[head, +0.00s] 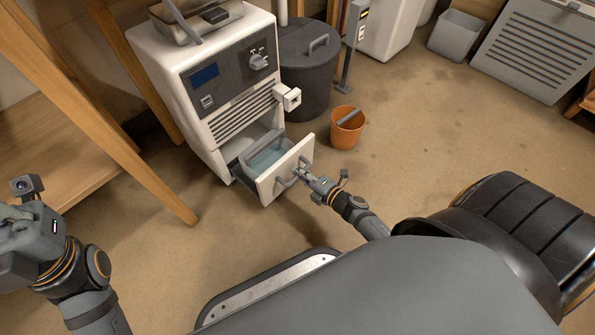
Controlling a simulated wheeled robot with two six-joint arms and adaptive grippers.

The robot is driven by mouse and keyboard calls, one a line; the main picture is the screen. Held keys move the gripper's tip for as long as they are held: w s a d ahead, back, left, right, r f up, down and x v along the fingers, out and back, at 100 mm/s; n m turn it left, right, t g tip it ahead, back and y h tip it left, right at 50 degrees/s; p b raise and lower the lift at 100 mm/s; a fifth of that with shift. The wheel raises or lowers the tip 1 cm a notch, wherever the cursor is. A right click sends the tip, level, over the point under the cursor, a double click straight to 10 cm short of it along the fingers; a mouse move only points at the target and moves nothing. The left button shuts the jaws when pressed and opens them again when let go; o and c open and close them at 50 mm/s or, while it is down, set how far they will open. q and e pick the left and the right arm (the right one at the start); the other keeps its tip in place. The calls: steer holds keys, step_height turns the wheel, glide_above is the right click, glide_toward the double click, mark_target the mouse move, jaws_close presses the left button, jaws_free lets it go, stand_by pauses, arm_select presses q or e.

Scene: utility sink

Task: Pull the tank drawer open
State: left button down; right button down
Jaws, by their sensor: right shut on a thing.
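The white machine (197,100) stands at the upper left with its tank drawer (272,187) slid partly out at the bottom. A tank with pale blue, water-like contents (266,157) shows inside the drawer. The drawer's grey bar handle (286,183) is on its front face. My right gripper (303,175) is at the handle, shut on it, with its arm coming from the lower right. My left gripper (22,240) is at the far left, away from the machine; its fingertips are not clearly shown.
A terracotta-coloured bucket (346,134) stands on the floor right of the drawer. A dark lidded bin (307,80) is behind it. A wooden table leg (140,165) stands left of the machine. The floor in front of the drawer is clear.

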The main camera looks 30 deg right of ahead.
steer(key=shift+r, duration=0.1)
steer(key=c, duration=1.3)
jaws_free()
steer(key=shift+c, duration=0.2)
steer(key=shift+s, duration=0.2)
steer(key=v, duration=1.1)
steer(key=shift+s, duration=0.2)
steer(key=shift+d, duration=0.15)
